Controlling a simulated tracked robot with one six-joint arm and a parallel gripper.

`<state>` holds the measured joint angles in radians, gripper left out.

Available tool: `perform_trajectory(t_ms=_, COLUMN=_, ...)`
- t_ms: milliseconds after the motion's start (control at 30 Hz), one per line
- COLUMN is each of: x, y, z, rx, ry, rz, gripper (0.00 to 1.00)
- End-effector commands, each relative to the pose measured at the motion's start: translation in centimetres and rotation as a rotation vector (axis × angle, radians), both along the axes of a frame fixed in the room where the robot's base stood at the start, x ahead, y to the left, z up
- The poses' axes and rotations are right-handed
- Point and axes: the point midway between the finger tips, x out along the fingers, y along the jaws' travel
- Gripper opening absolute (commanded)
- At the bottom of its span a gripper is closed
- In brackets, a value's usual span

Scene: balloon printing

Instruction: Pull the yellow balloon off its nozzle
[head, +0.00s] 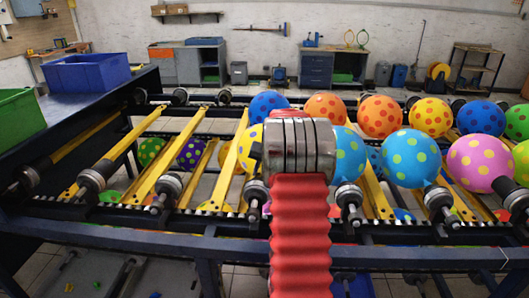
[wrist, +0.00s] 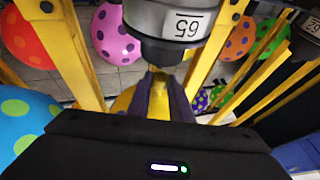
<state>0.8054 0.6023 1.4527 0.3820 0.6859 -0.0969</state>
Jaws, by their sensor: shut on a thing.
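The yellow balloon (head: 245,150) shows in the head view just left of my arm, which covers much of it. In the wrist view a yellow part of it (wrist: 122,104) shows beside and between the dark fingers. My gripper (wrist: 160,86) is shut on the yellow balloon, close to the nozzle end. The nozzle (wrist: 172,50) is a black tip under a grey metal cylinder marked 65. The yellow neck appears to meet this tip; the exact contact is hard to see. In the head view my arm hides the fingers.
Yellow bars and nozzles line the rack. A blue balloon (head: 268,104) sits close behind, and a blue balloon with green dots (head: 349,155) is right of my arm. More dotted balloons fill the right side. A blue bin (head: 88,73) and green bin (head: 18,118) stand left.

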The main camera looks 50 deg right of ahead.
Motion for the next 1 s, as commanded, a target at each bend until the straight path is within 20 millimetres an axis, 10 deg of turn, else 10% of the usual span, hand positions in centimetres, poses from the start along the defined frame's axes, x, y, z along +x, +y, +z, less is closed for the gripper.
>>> perform_trajectory(t_ms=1000, x=0.0, y=0.0, z=7.2, rx=0.0, ry=0.0, rz=-0.001, gripper=0.01)
